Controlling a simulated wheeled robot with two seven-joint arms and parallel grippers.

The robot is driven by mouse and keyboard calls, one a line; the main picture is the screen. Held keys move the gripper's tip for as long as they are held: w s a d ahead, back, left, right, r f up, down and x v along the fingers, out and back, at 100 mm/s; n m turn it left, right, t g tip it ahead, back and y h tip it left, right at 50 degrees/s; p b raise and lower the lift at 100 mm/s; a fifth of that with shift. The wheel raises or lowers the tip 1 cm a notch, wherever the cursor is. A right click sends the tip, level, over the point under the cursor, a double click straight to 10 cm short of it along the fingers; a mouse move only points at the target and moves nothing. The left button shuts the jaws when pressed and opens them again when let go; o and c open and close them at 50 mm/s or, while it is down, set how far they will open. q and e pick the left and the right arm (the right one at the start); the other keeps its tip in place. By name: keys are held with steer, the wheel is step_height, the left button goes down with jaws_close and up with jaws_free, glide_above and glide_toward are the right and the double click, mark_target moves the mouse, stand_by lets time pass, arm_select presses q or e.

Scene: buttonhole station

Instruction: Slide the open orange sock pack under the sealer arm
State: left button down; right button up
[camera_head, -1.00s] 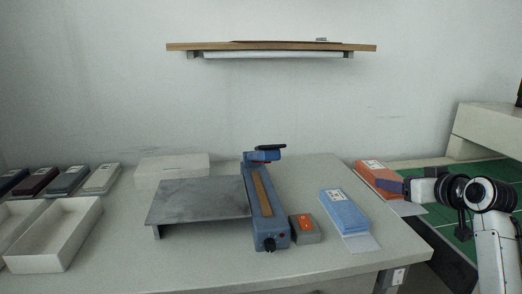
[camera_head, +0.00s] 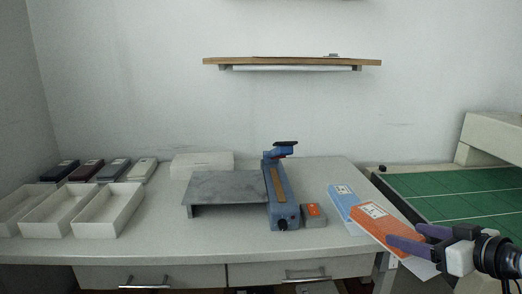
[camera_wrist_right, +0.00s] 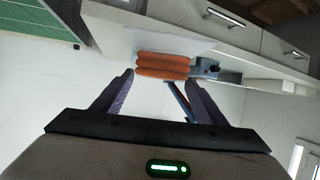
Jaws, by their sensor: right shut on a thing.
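The orange sock pack (camera_head: 372,217) has a white label and a pale flap at its near right end. It hangs over or near the table's right edge, partly in front of the blue pack (camera_head: 342,196). My right gripper (camera_head: 406,236) is shut on its near right end. In the right wrist view, the pack's layered orange end (camera_wrist_right: 162,65) sits between the purple fingertips (camera_wrist_right: 159,76). The blue sealer (camera_head: 281,190) stands left of the packs, with its black-handled sealer arm (camera_head: 284,147) raised. A grey metal plate (camera_head: 228,187) adjoins it. My left gripper is out of view.
A grey box with an orange button (camera_head: 313,215) stands between sealer and packs. White trays (camera_head: 107,212) and several dark and pale packs (camera_head: 85,170) are at left. A white block (camera_head: 202,160) stands behind the plate. A green-topped surface (camera_head: 455,190) lies at right.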

steer(key=s+a+n+g+y+p, duration=0.1)
steer(key=s+a+n+g+y, duration=0.1)
steer(key=s+a, duration=0.4)
steer(key=s+a+n+g+y+p, duration=0.2)
steer(key=s+a+n+y, duration=0.2)
steer(key=s, duration=0.9)
steer(key=a, duration=0.3)
steer(key=shift+s+n+g, duration=0.35)
steer(key=shift+n+g, duration=0.05)
